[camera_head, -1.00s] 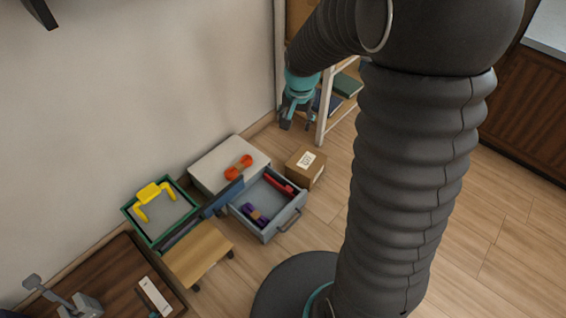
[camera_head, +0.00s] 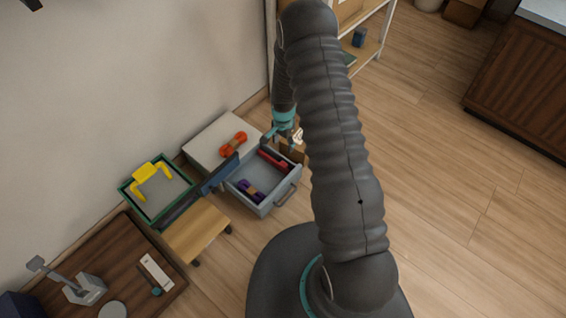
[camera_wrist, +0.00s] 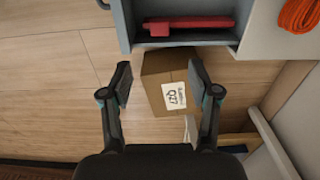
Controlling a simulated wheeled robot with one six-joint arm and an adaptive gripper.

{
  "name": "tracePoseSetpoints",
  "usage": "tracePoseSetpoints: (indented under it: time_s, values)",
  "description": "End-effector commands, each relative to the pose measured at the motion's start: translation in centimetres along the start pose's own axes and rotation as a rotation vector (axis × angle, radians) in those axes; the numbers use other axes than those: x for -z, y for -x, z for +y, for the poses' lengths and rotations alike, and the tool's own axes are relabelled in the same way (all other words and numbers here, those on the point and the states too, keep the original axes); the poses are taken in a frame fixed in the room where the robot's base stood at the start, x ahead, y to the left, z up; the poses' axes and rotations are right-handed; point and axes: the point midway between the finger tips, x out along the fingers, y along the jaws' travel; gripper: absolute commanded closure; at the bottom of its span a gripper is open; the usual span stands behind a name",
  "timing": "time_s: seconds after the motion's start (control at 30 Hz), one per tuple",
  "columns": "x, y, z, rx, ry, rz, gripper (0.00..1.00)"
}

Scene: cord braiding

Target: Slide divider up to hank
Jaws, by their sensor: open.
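The red divider (camera_head: 273,159) lies near the far right end inside the open grey drawer (camera_head: 283,189). In the wrist view the divider (camera_wrist: 190,25) is a red bar with a thicker block at its left end. A purple hank (camera_head: 251,191) with a tan band lies in the drawer's nearer left part, apart from the divider; the wrist view does not show it. My gripper (camera_head: 283,137) is by the drawer's right end, beyond the divider. In the wrist view its fingers (camera_wrist: 159,73) are spread and empty, with a cardboard box below and the divider ahead.
The labelled cardboard box (camera_wrist: 170,85) stands on the floor beside the drawer. An orange hank (camera_head: 233,144) lies on the white cabinet top (camera_head: 205,150). A green-rimmed tray (camera_head: 140,206) with a yellow piece and a low wooden stand (camera_head: 195,235) are to the left.

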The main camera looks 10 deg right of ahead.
Motion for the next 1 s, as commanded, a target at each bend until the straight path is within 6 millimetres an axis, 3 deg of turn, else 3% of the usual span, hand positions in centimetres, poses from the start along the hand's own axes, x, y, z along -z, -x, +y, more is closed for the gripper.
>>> tracePoseSetpoints:
  time_s: [0.7, 1.0]
  values:
    - [-0.1, -11.4, 0.1, -0.002, 0.0, -0.002, 0.39]
    - [-0.1, -13.4, 0.1, -0.001, 0.0, -0.001, 0.39]
